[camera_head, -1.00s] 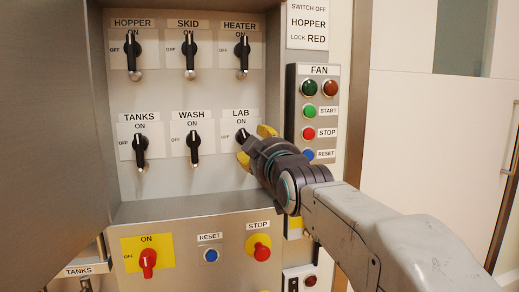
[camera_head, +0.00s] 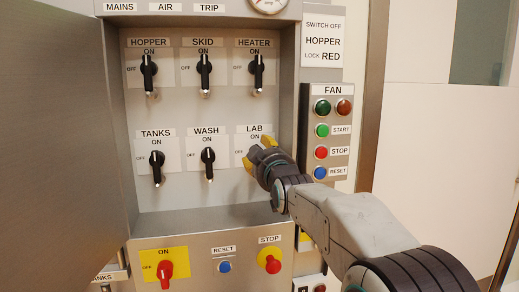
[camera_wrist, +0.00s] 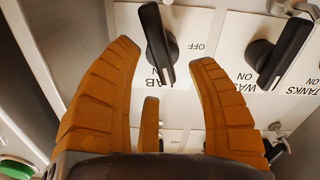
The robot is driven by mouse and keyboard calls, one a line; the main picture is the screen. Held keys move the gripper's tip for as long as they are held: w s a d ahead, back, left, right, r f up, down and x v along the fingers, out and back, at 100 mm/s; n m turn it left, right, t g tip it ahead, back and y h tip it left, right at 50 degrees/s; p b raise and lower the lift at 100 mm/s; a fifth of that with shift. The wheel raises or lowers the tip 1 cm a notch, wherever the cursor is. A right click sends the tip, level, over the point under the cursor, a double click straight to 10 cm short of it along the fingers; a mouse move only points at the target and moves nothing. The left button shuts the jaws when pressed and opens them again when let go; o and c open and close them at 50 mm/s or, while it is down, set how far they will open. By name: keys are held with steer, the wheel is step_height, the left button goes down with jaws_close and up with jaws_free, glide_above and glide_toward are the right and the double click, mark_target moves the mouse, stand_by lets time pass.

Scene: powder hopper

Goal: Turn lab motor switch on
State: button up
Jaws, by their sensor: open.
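The lab switch is a black lever (camera_wrist: 160,45) on a white plate, seen in the wrist view between my fingertips. Its plate reads LAB, ON and OFF, upside down there. The lever's near end lies by the ON text. In the head view the LAB plate (camera_head: 254,130) shows, but my gripper hides the lever. My gripper (camera_head: 258,152) has yellow-orange fingers and is open in front of the lab switch. In the wrist view its fingers (camera_wrist: 165,54) are spread on either side of the lever, with gaps showing. I cannot tell how deep the fingertips reach.
The wash switch (camera_head: 208,163) and tanks switch (camera_head: 157,168) are left of the lab switch. The heater switch (camera_head: 258,75) is above it. The fan panel (camera_head: 316,91) stands to the right. Below are a red-handled switch (camera_head: 166,270) and a stop button (camera_head: 269,259). An open door (camera_head: 55,140) bounds the left.

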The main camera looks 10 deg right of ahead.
steer(key=shift+w, duration=1.55)
